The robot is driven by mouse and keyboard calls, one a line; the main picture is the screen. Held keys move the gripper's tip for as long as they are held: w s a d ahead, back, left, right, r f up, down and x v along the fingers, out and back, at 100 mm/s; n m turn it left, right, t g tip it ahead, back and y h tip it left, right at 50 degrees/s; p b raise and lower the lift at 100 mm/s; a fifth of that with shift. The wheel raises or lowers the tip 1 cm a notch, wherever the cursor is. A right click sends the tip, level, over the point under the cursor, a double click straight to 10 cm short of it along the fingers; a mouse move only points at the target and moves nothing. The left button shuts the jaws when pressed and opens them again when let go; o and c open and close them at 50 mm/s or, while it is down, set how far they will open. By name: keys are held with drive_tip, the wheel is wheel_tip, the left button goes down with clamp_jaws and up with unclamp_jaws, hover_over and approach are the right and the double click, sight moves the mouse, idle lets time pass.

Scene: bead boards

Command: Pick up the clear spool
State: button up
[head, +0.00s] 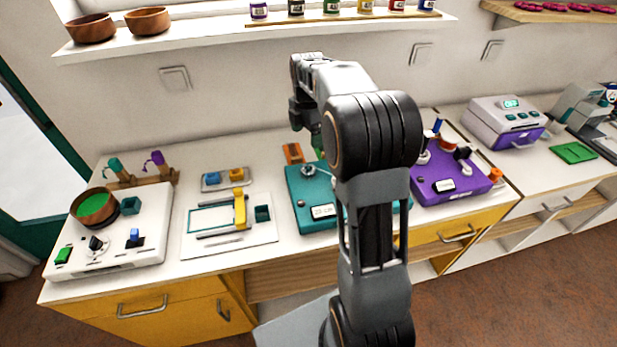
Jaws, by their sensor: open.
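My gripper (315,141) hangs from the bent-down end of my arm, above the back of the teal board (301,196). Its fingers are mostly hidden behind my elbow; it is open, and I see nothing held in it. I cannot pick out the clear spool with certainty. A small pale, shiny round piece (313,169) sits on the teal board just below my gripper, too small to identify. My arm covers the middle and right of this board, so things there are hidden.
A purple board (436,182) with pegs and pieces stands right of my arm. An orange block (293,153) lies behind the teal board. Left are a white board (218,240) and a white panel (130,240) with a wooden bowl (96,207). Bare counter separates the boards.

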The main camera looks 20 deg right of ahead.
hover_over(309, 168)
drive_tip(key=shift+n, duration=0.3)
drive_tip(key=f, duration=0.8)
drive_tip(key=shift+w+f, duration=0.25)
drive_tip(key=shift+f, duration=0.05)
drive_tip(key=shift+s+f, duration=0.2)
drive_tip(key=shift+f, duration=2.5)
drive_tip(key=c, duration=1.1)
drive_tip(key=shift+o, duration=0.2)
drive_tip(key=shift+r, duration=0.1)
